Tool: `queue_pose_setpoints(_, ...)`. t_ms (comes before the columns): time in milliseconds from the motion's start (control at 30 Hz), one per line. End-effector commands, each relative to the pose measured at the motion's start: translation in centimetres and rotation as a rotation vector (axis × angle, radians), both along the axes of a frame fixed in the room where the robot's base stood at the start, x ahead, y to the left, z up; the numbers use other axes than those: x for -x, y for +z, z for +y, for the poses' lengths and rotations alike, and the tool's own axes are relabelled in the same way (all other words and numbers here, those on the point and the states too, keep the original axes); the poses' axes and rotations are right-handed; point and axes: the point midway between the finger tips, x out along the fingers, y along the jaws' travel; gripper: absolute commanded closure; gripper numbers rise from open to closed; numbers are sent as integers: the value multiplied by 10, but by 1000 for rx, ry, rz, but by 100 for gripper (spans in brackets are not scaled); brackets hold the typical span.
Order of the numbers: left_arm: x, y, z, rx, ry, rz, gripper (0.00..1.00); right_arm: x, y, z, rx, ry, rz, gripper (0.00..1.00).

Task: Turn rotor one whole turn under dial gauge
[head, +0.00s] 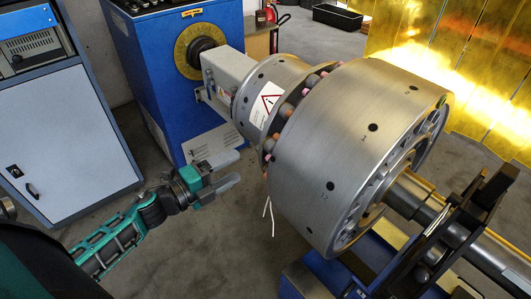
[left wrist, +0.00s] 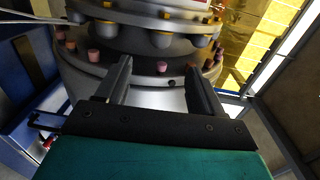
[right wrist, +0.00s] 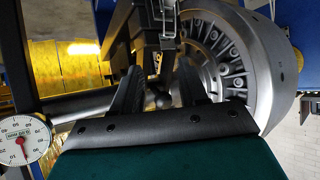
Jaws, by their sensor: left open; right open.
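The rotor (head: 345,150) is a large steel drum with numbered holes, lying on its shaft. Its flange carries pink-tipped bolts, which also show in the left wrist view (left wrist: 162,68). My left gripper (head: 236,170) is open and empty, left of the flange. In the left wrist view the fingers (left wrist: 157,62) point at the flange with a bolt seen between them; contact cannot be told. The dial gauge (right wrist: 22,143) shows at the lower left of the right wrist view. My right gripper (right wrist: 160,75) is open, pointing at a dark bracket beside the rotor's end face (right wrist: 262,75).
A blue machine (head: 170,70) with a yellow ring drives the shaft end behind the rotor. A blue-grey cabinet (head: 70,140) stands at the left. A dark bearing stand (head: 455,225) and the shaft (head: 490,258) are at the right.

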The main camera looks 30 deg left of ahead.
Motion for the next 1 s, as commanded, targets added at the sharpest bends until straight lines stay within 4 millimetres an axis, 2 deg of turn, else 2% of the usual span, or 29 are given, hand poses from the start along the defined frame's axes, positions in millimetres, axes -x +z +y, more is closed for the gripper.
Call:
queue_pose_setpoints(300, -57, -2, -22, 3, 3, -2, 33, 0, -1, -1, 5, 3, 0, 57)
queue_pose_setpoints(500, -85, -4, -34, 3, 4, -1, 33, 0, -3, -1, 5, 4, 4, 57)
queue_pose_setpoints(700, -100, -5, -41, 5, 3, 1, 33, 1, -5, -1, 6, 4, 8, 57)
queue_pose_setpoints(1000, -103, -5, -42, 4, 3, 2, 33, 1, -5, 1, -1, 1, 8, 57)
